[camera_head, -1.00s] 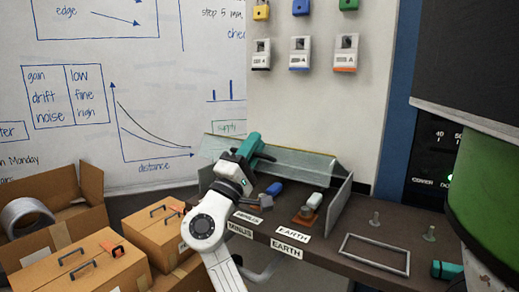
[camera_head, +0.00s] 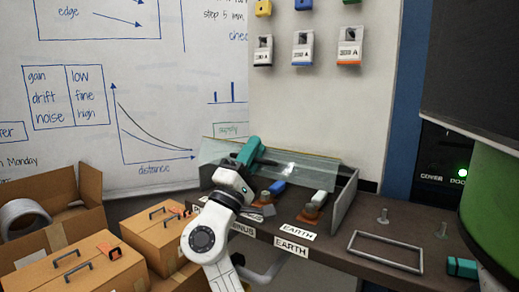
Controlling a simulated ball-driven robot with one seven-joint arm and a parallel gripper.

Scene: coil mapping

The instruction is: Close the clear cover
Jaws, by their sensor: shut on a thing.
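The clear cover (camera_head: 300,169) is a see-through panel with a pale edge, tilted up at the back of a grey-walled terminal box (camera_head: 345,201) on the dark bench. My gripper (camera_head: 256,148), teal and black at the end of the white arm, is at the left part of the cover and shut on it. The fingertips are small and partly hidden, so the exact grip point is unclear. Under the cover are a blue-capped terminal (camera_head: 277,188) and a white-capped terminal (camera_head: 319,198) on an orange base.
EARTH labels (camera_head: 291,247) lie along the bench front. A grey rectangular frame (camera_head: 385,251) and metal posts (camera_head: 383,216) are to the right. Cardboard boxes (camera_head: 75,270) stand at lower left. A large green cylinder (camera_head: 490,205) is at the right edge.

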